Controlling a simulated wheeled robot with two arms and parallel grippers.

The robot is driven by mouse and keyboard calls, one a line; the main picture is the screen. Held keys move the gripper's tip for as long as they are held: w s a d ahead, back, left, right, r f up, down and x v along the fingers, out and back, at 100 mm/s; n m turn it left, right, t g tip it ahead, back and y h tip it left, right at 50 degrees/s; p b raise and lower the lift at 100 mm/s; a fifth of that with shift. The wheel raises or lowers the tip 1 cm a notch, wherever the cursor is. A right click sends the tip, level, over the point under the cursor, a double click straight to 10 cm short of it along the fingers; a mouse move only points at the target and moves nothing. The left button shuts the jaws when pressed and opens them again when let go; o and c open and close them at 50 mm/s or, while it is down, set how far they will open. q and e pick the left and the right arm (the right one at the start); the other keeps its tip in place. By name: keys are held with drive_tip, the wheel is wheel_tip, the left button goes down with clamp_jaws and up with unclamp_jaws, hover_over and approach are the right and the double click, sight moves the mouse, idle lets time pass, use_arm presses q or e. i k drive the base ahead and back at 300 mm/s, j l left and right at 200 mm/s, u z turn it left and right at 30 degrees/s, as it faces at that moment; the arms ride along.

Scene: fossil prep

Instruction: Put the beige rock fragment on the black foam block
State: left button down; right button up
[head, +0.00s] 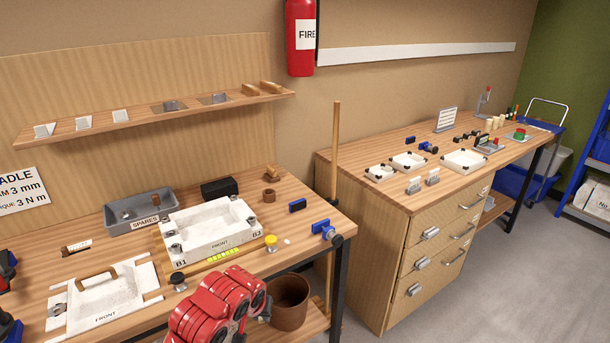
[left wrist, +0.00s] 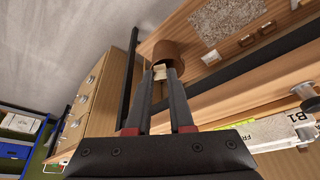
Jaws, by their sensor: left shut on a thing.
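A small beige rock fragment (left wrist: 159,73) shows in the left wrist view between the fingertips of my left gripper (left wrist: 160,80), which is shut on it. The fragment is not visible in the head view. My red left arm (head: 215,308) is at the bottom centre there, in front of the workbench edge, and its fingers are mostly hidden. The black foam block (head: 219,188) lies on the workbench near the back, behind the white cradle box, with nothing seen on top. My right gripper is in neither view.
The white box (head: 212,228) and grey spares tray (head: 140,211) stand near the foam block. A brown bin (head: 290,302) is below the bench, beyond the fingertips in the wrist view (left wrist: 168,50). A wooden shelf (head: 150,117) overhangs the back. A wooden pole (head: 334,150) rises at right.

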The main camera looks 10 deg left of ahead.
sight(219, 183)
drive_tip(key=i+l+z, duration=0.25)
drive_tip(key=z, duration=0.2)
drive_tip(key=i+l+z, duration=0.1)
drive_tip(key=i+z, duration=0.4)
drive_tip(key=i+l+u, duration=0.1)
drive_tip(key=i+u, duration=0.2)
drive_tip(key=i+l+u, duration=0.2)
drive_tip(key=i+u, duration=0.15)
drive_tip(key=i, duration=0.1)
